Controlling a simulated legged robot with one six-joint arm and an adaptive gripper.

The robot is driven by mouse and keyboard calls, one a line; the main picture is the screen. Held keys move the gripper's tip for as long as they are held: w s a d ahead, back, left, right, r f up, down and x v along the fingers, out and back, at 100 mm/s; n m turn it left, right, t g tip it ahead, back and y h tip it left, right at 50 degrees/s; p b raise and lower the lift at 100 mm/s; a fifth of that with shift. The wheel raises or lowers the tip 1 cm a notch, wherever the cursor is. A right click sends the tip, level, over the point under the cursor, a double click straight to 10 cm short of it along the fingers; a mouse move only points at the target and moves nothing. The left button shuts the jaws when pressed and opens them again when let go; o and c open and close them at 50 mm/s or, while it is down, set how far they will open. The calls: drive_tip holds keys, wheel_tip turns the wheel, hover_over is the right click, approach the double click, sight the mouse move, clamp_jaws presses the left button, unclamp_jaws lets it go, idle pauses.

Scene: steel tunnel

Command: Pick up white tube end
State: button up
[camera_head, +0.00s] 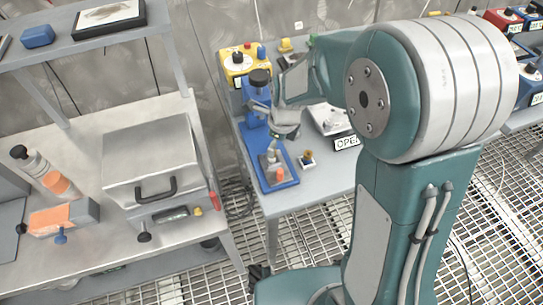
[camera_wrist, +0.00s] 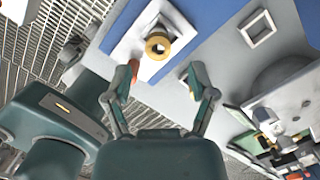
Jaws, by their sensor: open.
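In the wrist view, a white tube (camera_wrist: 172,22) with a yellow ring (camera_wrist: 157,46) at its near end stands over a white square plate beside blue surfaces. I cannot tell whether this is the named white tube end. My gripper (camera_wrist: 165,84) is open and empty, its fingers spread below the ring with a gap to it. An orange piece (camera_wrist: 134,68) shows at the left fingertip; contact is unclear. In the head view, my gripper (camera_head: 286,128) is partly hidden by my arm, above a blue stand (camera_head: 270,182). A small block with a yellow-brown top (camera_head: 307,157) sits right of the stand.
The stand has a black knob (camera_head: 260,77) and an orange piece (camera_head: 279,174). A yellow box (camera_head: 236,62) stands behind it. An "OPEN" sign (camera_head: 346,142) is to the right. A steel box (camera_head: 153,160) occupies the left bench. Grating floor lies between benches.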

drive_tip(key=f, duration=0.3)
drive_tip(key=a+f, duration=0.1)
drive_tip(key=f, duration=0.1)
drive_tip(key=shift+w+a, duration=0.1)
drive_tip(key=shift+w, duration=0.2)
drive_tip(key=shift+c, duration=0.3)
clamp_jaws()
